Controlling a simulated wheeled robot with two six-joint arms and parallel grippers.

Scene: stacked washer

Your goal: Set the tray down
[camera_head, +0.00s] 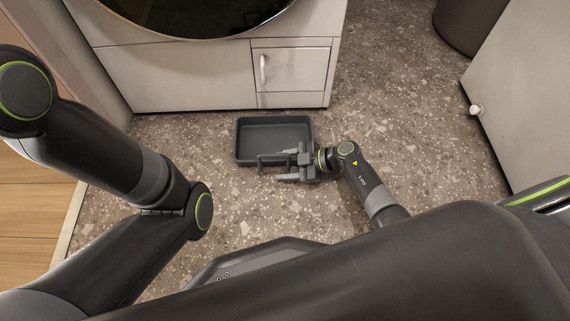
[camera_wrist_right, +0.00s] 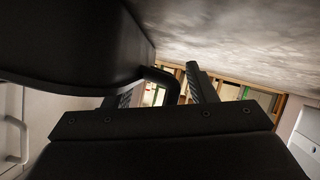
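The dark grey rectangular tray (camera_head: 272,136) appears to lie flat and empty on the speckled floor, in front of the white cabinet. Its handle (camera_head: 270,160) sticks out on the near side. My right gripper (camera_head: 284,168) is at this handle, coming in from the right with its fingers apart. In the right wrist view the tray (camera_wrist_right: 70,45) fills the upper left as a dark shape. The curved handle (camera_wrist_right: 167,84) lies between the two spread fingers, with a gap visible. My left arm shows at the left of the head view, but its gripper is not in view.
The white washer cabinet (camera_head: 185,80) stands just behind the tray, with a small handled door (camera_head: 290,70). A dark bin (camera_head: 468,22) and a white panel (camera_head: 525,90) are on the right. Speckled floor (camera_head: 440,130) is clear right of the tray.

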